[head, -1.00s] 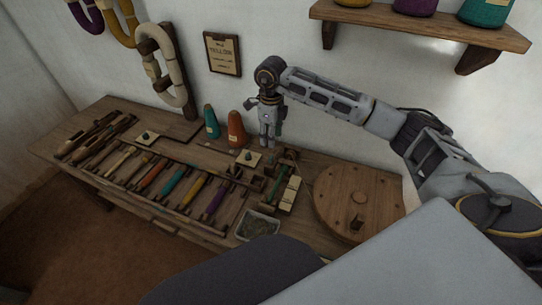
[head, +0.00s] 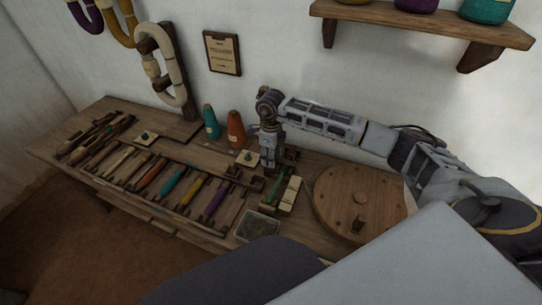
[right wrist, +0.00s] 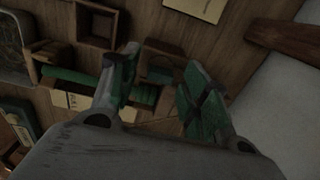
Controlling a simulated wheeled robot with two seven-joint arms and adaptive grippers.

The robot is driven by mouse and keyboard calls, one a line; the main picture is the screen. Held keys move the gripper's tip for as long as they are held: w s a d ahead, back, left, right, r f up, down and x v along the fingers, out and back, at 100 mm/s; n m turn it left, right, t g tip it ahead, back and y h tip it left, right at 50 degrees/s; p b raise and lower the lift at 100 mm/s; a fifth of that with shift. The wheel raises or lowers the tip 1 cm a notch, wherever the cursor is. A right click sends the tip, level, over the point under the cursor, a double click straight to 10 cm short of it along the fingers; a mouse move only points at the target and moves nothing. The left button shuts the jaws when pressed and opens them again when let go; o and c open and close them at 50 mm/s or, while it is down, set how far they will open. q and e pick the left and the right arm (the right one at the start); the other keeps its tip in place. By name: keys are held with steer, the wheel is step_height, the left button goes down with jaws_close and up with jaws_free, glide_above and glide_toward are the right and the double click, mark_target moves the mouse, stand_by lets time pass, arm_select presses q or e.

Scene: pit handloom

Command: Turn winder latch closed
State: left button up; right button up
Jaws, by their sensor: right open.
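My right gripper (head: 268,162) reaches down from the right over the bench, beside a small wooden fixture with green and pale parts (head: 285,188), which I take to be the winder. In the right wrist view the two green-padded fingers of my right gripper (right wrist: 160,68) are apart, with nothing clearly held between them. Below them are the winder's green bar (right wrist: 72,78) and pale blocks (right wrist: 78,101), partly hidden by the fingers and wrist. I cannot make out the latch for certain. My left gripper is not in view.
A pale plate with a dark knob (head: 248,158) lies left of the gripper. Orange (head: 236,129) and teal (head: 211,122) cones stand behind. A round wooden disc (head: 358,201) lies to the right, a grey tray (head: 258,227) in front, and a rack of colored bobbins (head: 172,181) to the left.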

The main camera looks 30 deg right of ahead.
steer(key=shift+c, duration=0.3)
steer(key=c, duration=1)
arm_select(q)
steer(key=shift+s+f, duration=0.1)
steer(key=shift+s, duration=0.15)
arm_select(e)
steer(key=shift+o, duration=0.2)
